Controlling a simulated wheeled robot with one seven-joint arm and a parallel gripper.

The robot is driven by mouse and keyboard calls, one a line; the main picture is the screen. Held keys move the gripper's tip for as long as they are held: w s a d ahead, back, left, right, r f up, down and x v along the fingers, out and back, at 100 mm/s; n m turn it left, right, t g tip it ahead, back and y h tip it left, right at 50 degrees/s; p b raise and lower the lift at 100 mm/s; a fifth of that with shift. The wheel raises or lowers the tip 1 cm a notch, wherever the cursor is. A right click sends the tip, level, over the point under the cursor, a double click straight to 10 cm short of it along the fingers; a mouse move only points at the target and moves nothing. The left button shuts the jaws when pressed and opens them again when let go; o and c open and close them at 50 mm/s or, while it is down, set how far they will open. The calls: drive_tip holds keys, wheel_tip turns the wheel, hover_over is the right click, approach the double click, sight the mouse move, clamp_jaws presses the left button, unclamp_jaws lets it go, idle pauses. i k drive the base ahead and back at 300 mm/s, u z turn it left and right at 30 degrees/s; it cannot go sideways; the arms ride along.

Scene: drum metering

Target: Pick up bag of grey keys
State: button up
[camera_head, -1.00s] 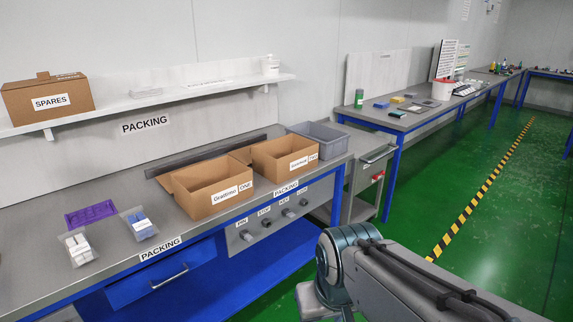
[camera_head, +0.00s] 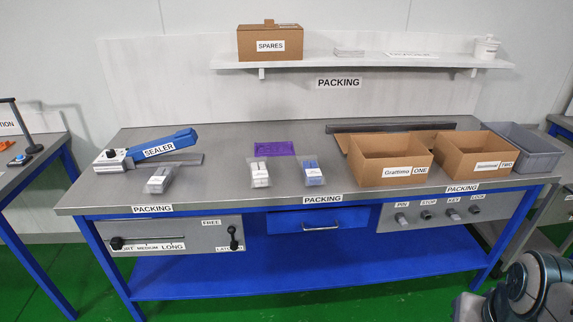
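Three small clear bags lie on the packing bench. One bag with pale grey-white pieces (camera_head: 160,180) lies at the left, just in front of the sealer. A second bag with whitish pieces (camera_head: 260,174) lies near the middle, in front of a purple tray. A third bag with blue pieces (camera_head: 313,173) lies to its right. The pieces are too small for me to tell which pale bag holds grey keys. Only part of my arm shows at the lower right corner; my gripper is out of the picture.
The blue-handled sealer (camera_head: 158,148) stands at the bench's left. A shelf (camera_head: 375,62) hangs above. The bench front between the bags is clear.

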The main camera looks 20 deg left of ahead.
sight(159, 183)
drive_tip(key=u, duration=2.2)
drive_tip(key=i, duration=2.3)
drive_tip(key=z, duration=0.6)
